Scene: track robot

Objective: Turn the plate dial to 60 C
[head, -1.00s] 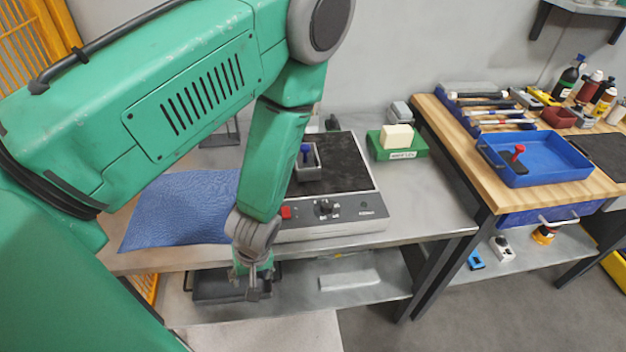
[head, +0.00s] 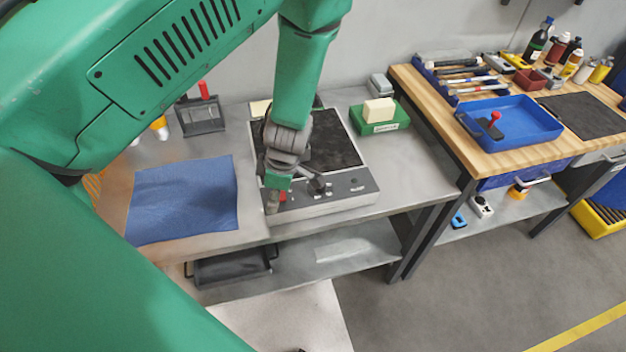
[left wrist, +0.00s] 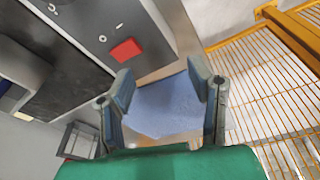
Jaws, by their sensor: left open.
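The hot plate (head: 335,204) stands on the grey bench, with a dark top and a grey front control panel. Its dial is not clear in the head view, where my gripper covers that part of the panel. The red switch (head: 283,197) shows beside the gripper, and also in the left wrist view (left wrist: 126,50). My left gripper (head: 296,196) is over the left part of the panel, fingers spread. In the left wrist view the gripper (left wrist: 160,76) is open and empty, with the panel beyond it. I cannot tell whether it touches the panel. My right gripper is not in view.
A blue mat (head: 182,200) lies left of the hot plate. A green holder (head: 380,124) with a pale block stands behind right. A dark tray (head: 202,116) stands at the back left. A wooden bench with a blue tray (head: 512,122) is at the right.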

